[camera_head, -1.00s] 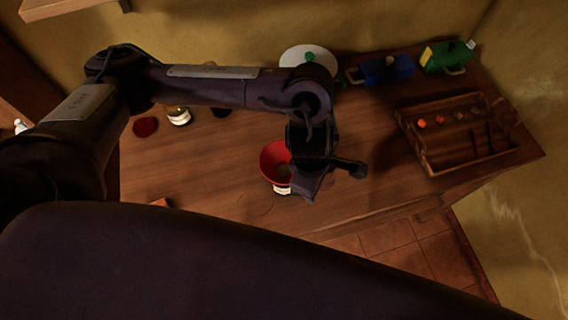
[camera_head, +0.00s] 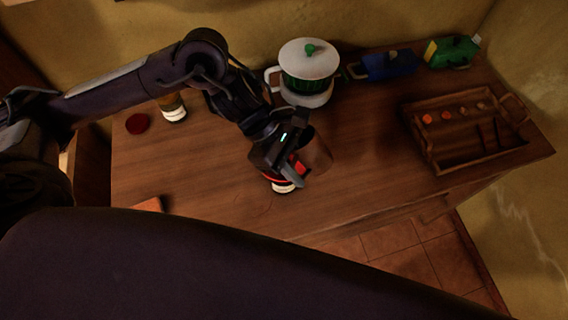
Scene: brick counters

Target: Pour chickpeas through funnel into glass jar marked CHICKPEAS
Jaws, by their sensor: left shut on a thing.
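A red funnel (camera_head: 268,177) sits on a jar whose white label (camera_head: 283,188) shows at its front; I cannot read the label. My left gripper (camera_head: 294,171) is right over the funnel and hides most of it. It is shut on a brown cup-like container (camera_head: 318,151), which appears tilted beside and above the funnel. The chickpeas cannot be made out, nor whether any are falling. My right gripper is not in view.
A bottle-like jar with a white label (camera_head: 174,113) and a red disc (camera_head: 137,123) are at the left. A white and green pot (camera_head: 309,63), a blue object (camera_head: 388,67) and a green one (camera_head: 452,53) line the back. A wooden tray (camera_head: 440,159) is at right.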

